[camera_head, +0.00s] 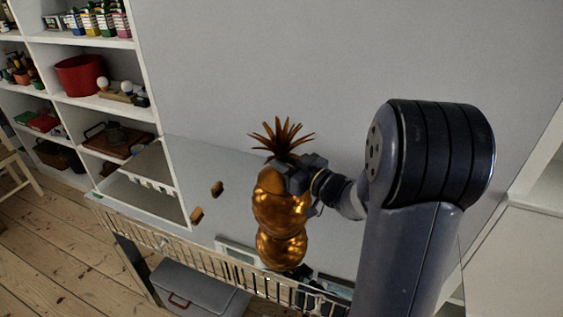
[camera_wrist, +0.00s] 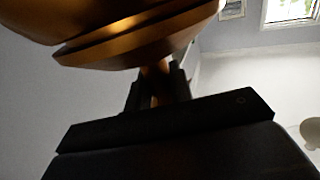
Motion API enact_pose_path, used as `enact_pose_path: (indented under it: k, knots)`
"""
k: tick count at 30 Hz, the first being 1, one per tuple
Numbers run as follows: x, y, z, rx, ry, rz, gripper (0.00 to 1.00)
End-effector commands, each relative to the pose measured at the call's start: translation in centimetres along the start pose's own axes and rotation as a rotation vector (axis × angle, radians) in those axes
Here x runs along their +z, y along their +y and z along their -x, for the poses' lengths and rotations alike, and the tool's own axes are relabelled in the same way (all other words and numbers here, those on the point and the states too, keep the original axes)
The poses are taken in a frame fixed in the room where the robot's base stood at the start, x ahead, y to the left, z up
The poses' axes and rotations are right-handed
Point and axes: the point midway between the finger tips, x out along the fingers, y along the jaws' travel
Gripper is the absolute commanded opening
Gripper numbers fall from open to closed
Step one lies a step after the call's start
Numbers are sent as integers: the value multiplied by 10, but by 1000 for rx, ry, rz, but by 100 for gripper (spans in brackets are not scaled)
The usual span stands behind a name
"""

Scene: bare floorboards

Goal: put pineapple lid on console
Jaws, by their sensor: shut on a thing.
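The pineapple lid (camera_head: 280,200) is golden and bumpy, with a crown of brown spiky leaves (camera_head: 281,138) at its top, in the middle of the head view. My gripper (camera_head: 297,178) is at its upper right side, just below the leaves. In the wrist view, my gripper (camera_wrist: 158,88) is shut on a narrow golden part below a wide golden rim (camera_wrist: 130,45). The console (camera_head: 205,165) has a pale, glossy top. A second golden shape (camera_head: 281,247) shows directly below the lid; I cannot tell whether it is a reflection or another piece.
Small brown pieces (camera_head: 217,188) show on the console's left part. A slatted rail (camera_head: 185,250) runs along its front, with a grey box (camera_head: 190,292) below. White shelves (camera_head: 100,70) stand at the left. The wall (camera_head: 230,60) behind is bare.

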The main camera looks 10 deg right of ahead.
Motion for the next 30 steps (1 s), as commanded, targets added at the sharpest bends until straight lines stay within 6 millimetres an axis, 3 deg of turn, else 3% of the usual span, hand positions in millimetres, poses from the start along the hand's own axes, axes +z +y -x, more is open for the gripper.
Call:
enact_pose_path:
  k: [13, 14, 21, 30]
  knots:
    - [8, 0, 0, 0, 1, 2, 0]
    - [7, 0, 0, 0, 0, 1, 23]
    - [6, 0, 0, 0, 0, 1, 42]
    - [6, 0, 0, 0, 0, 1, 43]
